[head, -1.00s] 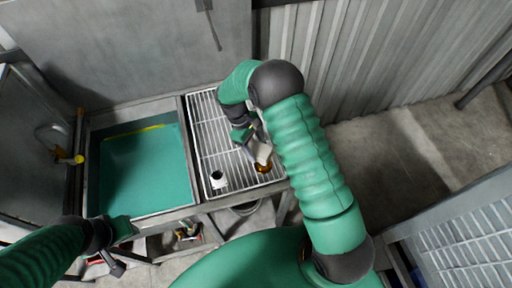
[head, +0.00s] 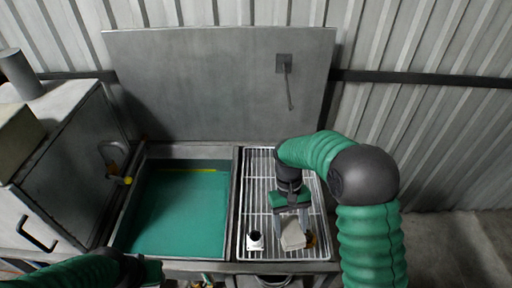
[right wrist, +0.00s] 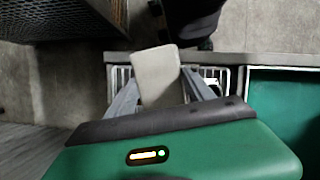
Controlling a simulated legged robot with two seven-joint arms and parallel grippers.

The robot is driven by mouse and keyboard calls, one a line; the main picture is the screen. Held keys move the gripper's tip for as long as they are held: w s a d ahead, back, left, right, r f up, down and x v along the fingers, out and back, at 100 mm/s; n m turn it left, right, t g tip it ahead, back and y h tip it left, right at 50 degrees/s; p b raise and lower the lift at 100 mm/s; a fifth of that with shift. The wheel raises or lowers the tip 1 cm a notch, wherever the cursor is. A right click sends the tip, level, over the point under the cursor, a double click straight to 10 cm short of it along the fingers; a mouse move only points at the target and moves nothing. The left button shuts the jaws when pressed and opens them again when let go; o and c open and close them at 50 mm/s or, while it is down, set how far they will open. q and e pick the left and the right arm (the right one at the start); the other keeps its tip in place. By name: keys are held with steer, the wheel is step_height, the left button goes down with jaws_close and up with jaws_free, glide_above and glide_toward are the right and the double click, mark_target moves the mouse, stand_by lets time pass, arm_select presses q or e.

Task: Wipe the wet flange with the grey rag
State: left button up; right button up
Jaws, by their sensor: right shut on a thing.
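A pale grey rag (head: 293,234) hangs from my right gripper (head: 291,222), over the white wire rack. The right wrist view shows the rag (right wrist: 157,78) between the two fingers, which are shut on it. An amber-brown round part (head: 311,240) sits on the rack just right of the rag, partly hidden by it. A white fitting with a dark round opening (head: 256,241) stands on the rack to the left, apart from the rag. I cannot tell which of them is the wet flange. My left gripper (head: 148,271) is low at the bottom left, its fingers not clear.
A basin of green liquid (head: 185,210) lies left of the wire rack (head: 262,185). An upright grey panel (head: 210,85) stands behind both. A grey cabinet (head: 75,150) with a handle stands at the left. Corrugated wall (head: 420,130) closes the back right.

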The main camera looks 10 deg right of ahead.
mark_target(310, 236)
steer(key=shift+w+d, duration=0.1)
steer(key=shift+d, duration=0.05)
stand_by(0.3)
steer(key=shift+d, duration=0.15)
steer(key=d+f+n+h+p, duration=0.1)
steer(key=d+n, duration=0.1)
steer(key=n, duration=0.1)
steer(key=w+d+f+n+h+p, duration=0.1)
steer(key=d+n+p, duration=0.1)
steer(key=n, duration=0.1)
steer(key=d+n+t+h+p, duration=0.1)
steer(key=d+n, duration=0.1)
steer(key=shift+w+d+f+n+p, duration=0.25)
steer(key=shift+w+f+n+p, duration=0.1)
steer(key=shift+f+n, duration=0.05)
steer(key=shift+d+f+b, duration=0.1)
steer(key=shift+f+b, duration=0.55)
steer(key=shift+f, duration=0.1)
step_height(310, 236, down, 4)
steer(key=b, duration=0.3)
steer(key=shift+r, duration=0.1)
